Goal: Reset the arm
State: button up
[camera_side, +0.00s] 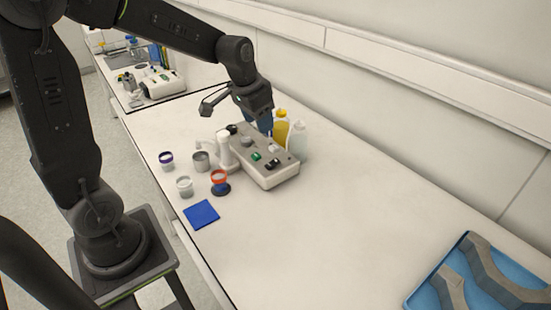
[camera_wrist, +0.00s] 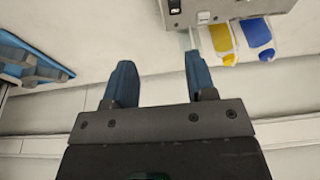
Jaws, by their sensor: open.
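My gripper (camera_wrist: 157,75) shows in the wrist view with its two blue fingers spread apart and nothing between them. In the side view my gripper (camera_side: 266,124) points down at the back edge of the white reactor unit (camera_side: 272,176), near the bottles. Whether it touches the unit cannot be told there. The unit (camera_wrist: 235,8) also shows at the top of the wrist view.
Several small vessels stand left of the unit, among them a purple-rimmed cup (camera_side: 166,161), a metal cup (camera_side: 201,161) and an orange-rimmed vessel (camera_side: 220,182). A blue pad (camera_side: 201,214) lies in front. A blue tray (camera_side: 432,283) sits at right. The table between is clear.

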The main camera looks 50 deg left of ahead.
jog(key=s+d+r+t, duration=0.1)
jog(key=s+d+r, duration=0.2)
jog(key=s, duration=0.5)
jog(key=s+d+r+t, duration=0.1)
jog(key=s+d+r, duration=0.2)
jog(key=s+d, duration=0.3)
jog(key=shift+s+r+t, duration=0.3)
jog(key=shift+s, duration=1.45)
